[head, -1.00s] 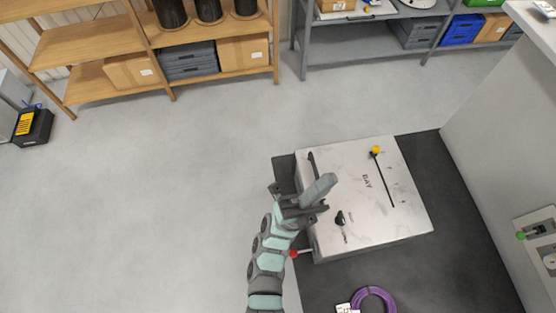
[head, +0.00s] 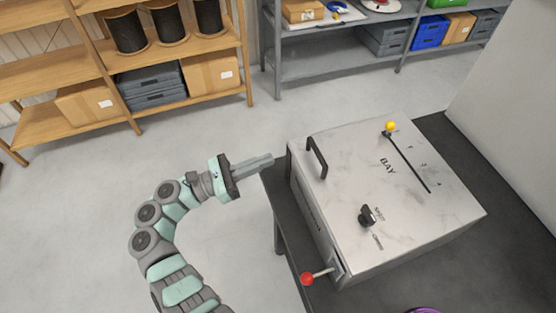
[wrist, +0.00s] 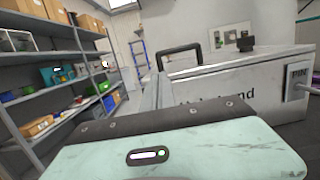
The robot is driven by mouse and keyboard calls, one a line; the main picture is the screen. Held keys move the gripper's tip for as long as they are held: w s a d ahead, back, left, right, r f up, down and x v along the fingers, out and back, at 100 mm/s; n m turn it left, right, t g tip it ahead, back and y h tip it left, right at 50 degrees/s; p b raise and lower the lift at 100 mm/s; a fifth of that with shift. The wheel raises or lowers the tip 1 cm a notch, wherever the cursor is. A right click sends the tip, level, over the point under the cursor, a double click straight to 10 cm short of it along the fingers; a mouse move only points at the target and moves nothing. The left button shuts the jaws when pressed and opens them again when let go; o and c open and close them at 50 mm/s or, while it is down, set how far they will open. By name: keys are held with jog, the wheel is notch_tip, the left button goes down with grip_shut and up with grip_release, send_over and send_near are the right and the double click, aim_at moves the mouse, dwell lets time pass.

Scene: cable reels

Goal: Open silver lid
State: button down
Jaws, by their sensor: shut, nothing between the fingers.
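The silver lid (head: 350,200) is the flat, scuffed top of a box on a dark table, marked "BAY", and it lies closed. A black handle (head: 317,158) stands at its left edge; the handle also shows in the wrist view (wrist: 180,50). The lid carries a black knob (head: 368,215) and a slot with a yellow-tipped lever (head: 390,128). A red-tipped lever (head: 308,278) sticks out of the box's near left side. My gripper (head: 268,160) is shut and empty, left of the box and apart from the handle, its fingers pointing towards the box.
The dark table (head: 290,243) extends around the box. A purple cable coil (head: 426,310) lies at the bottom edge. A pale wall or cabinet (head: 515,90) stands to the right. Shelves line the back, and open floor lies left of the table.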

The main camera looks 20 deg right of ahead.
aim_at(296, 153)
jog(key=d, duration=0.3)
jog(key=d+r, duration=0.1)
jog(key=d, duration=0.2)
jog(key=d+r, duration=0.1)
jog(key=d, duration=0.2)
jog(key=shift+w, duration=0.2)
jog(key=shift+p, duration=0.3)
